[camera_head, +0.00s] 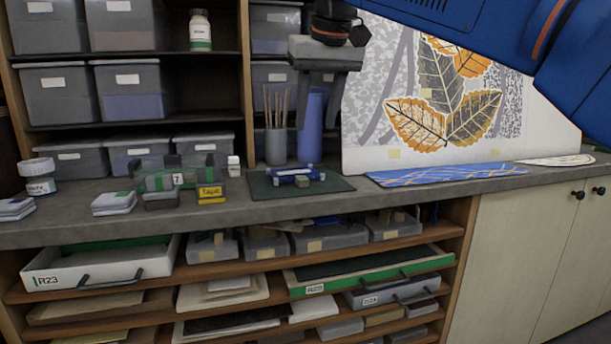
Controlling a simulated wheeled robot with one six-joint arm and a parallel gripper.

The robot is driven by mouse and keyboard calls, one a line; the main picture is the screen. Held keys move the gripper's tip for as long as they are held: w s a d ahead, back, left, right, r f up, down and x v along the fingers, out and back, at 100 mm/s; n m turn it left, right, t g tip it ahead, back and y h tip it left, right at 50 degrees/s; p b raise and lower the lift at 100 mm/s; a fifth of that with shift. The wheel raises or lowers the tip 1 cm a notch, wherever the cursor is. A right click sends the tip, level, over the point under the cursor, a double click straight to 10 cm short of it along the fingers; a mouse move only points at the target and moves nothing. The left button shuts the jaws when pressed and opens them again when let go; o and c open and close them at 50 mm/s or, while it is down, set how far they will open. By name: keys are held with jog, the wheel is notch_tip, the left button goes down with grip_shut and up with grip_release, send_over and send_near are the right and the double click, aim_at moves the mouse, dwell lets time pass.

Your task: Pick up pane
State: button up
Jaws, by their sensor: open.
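A large upright white panel (370,140) with orange and grey leaf art stands at the back of the counter. A flat blue sheet with orange and white lines (440,174) lies on the counter in front of it. Several pane-like things show, and I cannot tell which one is the task's pane. My gripper (317,125) hangs above the back of the counter, left of the panel, with its fingers pointing down. It is open, and I see nothing held in it. A blue cylinder (311,137) shows between and behind the fingers.
A dark green mat (335,186) bears a small blue tool (295,174). A cup of sticks (276,145) stands behind it. A green rack (150,181) and a yellow tape box (211,193) stand at left. Shelves with bins and trays fill the back and underside.

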send_near(303, 178)
jog(key=shift+w+d+f, duration=0.1)
jog(key=shift+f, duration=0.5)
jog(key=shift+w+f, duration=0.15)
jog(key=shift+f, duration=0.4)
jog(key=shift+a+x, duration=0.15)
jog(key=shift+x, duration=1.3)
jog(key=shift+a+x, duration=0.15)
jog(key=shift+x, duration=1.25)
jog(key=shift+w+r, duration=0.1)
grip_shut()
